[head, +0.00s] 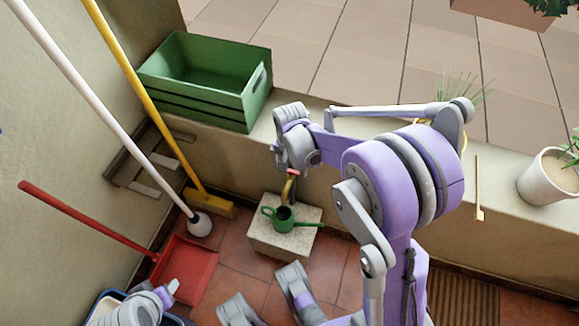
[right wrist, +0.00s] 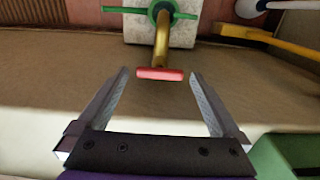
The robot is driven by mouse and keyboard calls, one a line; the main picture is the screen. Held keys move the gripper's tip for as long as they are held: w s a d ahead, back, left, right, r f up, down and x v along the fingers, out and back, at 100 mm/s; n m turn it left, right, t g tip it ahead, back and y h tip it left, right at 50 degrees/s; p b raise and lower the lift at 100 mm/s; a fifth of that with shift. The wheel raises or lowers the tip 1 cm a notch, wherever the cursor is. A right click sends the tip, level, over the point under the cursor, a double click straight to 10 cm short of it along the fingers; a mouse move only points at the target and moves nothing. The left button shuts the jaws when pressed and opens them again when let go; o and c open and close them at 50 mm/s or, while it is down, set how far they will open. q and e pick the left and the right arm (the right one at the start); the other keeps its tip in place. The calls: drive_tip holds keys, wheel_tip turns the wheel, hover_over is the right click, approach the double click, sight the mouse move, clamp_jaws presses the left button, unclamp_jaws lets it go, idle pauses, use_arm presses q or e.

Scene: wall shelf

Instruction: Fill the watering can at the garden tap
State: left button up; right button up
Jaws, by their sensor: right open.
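The green watering can (head: 283,218) stands upright on a pale stone block (head: 265,238) by the low wall. The brass tap (right wrist: 161,42) with a red handle (right wrist: 160,74) is above it; in the head view the tap (head: 290,186) is partly covered by my right wrist. My right gripper (right wrist: 160,78) is open and empty. In the right wrist view the red handle shows between its fingertips, with a gap on each side; the depth is unclear. In the head view the fingers are hidden. My left gripper (head: 163,292) is low at the left, its jaws unclear.
A green crate (head: 200,113) and a white pot (head: 549,178) stand on the wall ledge. A yellow broom (head: 208,204), a white-handled plunger (head: 200,226) and a red dustpan (head: 186,266) are in the left corner. A brown slatted mat (head: 462,298) lies at the lower right.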

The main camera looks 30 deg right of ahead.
sight(290, 170)
drive_tip(key=shift+f, duration=0.15)
drive_tip(key=shift+c, duration=0.3)
drive_tip(key=c, duration=1.2)
drive_tip(key=shift+n, duration=1.5)
drive_tip(key=o, duration=1.3)
drive_tip(key=shift+c, duration=0.2)
wheel_tip(290, 170, up, 11)
drive_tip(key=p, duration=0.3)
drive_tip(key=shift+f, duration=0.1)
